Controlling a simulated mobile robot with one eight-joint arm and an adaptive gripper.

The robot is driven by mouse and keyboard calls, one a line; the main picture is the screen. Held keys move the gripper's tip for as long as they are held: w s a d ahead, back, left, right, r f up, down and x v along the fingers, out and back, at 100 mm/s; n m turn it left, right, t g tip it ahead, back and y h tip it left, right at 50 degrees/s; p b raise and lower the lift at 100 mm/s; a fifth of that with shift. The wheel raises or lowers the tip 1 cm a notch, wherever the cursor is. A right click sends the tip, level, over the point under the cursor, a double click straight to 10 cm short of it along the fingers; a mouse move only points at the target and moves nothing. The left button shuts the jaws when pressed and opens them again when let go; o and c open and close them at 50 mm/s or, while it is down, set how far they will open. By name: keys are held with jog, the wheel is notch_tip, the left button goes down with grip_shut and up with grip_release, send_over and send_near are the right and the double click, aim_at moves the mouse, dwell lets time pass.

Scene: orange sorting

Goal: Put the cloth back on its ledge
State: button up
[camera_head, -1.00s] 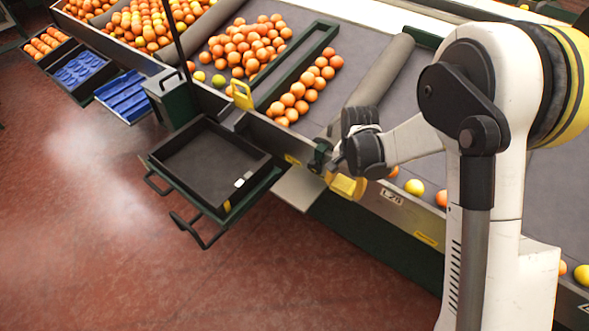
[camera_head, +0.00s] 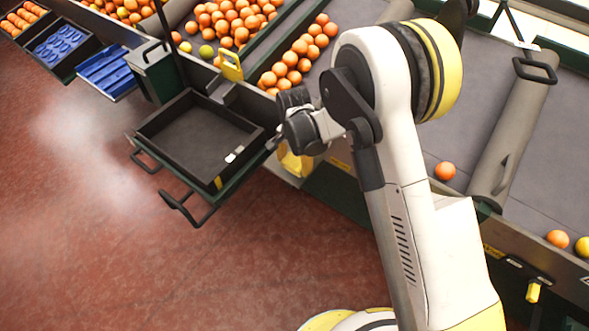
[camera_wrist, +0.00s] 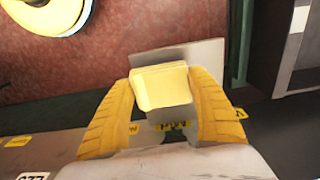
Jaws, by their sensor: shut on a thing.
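My gripper (camera_wrist: 161,82) has two ribbed yellow fingers, shut on a pale yellow folded cloth (camera_wrist: 163,92) in the wrist view. The cloth looks like a small block between the fingertips. A grey metal ledge (camera_wrist: 207,55) shows just beyond and under the cloth. Whether the cloth touches it I cannot tell. In the head view my gripper (camera_head: 294,165) is at the conveyor's front side, right of the black tray, over the ledge. My wrist and the yellow fingers hide most of the ledge there, and the cloth cannot be told apart from the fingers.
A black tray (camera_head: 147,131) on a green frame with handles stands close left of my gripper. Oranges (camera_head: 300,57) lie on the conveyor behind, and a loose orange (camera_head: 445,171) lies to the right. The red floor (camera_head: 90,240) in front is clear.

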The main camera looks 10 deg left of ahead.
aim_at(294, 169)
jog(key=shift+f+b, duration=0.35)
jog(key=shift+f, duration=0.95)
jog(key=shift+f, duration=0.2)
jog(key=o, duration=1.1)
jog(key=shift+o, duration=0.2)
